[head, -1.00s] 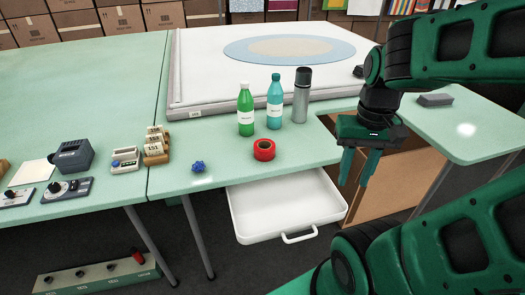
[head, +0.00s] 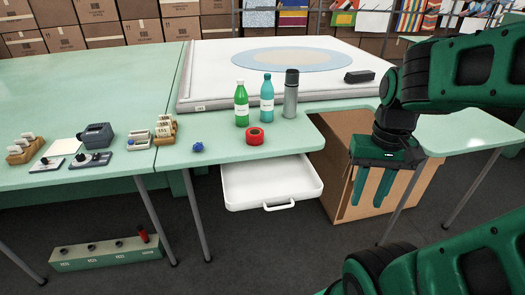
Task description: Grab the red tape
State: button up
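The red tape (head: 255,136) is a roll lying on the green table near its front edge, in front of two bottles. My gripper (head: 372,188) hangs to the right of the table's front edge, fingers pointing down with a gap between them. It is open and empty, well to the right of the tape and apart from it.
A green bottle (head: 241,105), a teal bottle (head: 267,103) and a grey flask (head: 290,95) stand behind the tape. A blue spiky ball (head: 198,147) lies to its left. A white drawer tray (head: 270,184) juts out below the table. A cardboard box (head: 345,150) stands behind my gripper.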

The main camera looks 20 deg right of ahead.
aim_at(254, 136)
jog(key=u, duration=0.05)
jog(key=k, duration=0.3)
jog(key=u, duration=1.4)
jog(key=i, duration=1.25)
jog(key=z, duration=1.5)
jog(key=i, duration=0.3)
jog(key=u, duration=0.05)
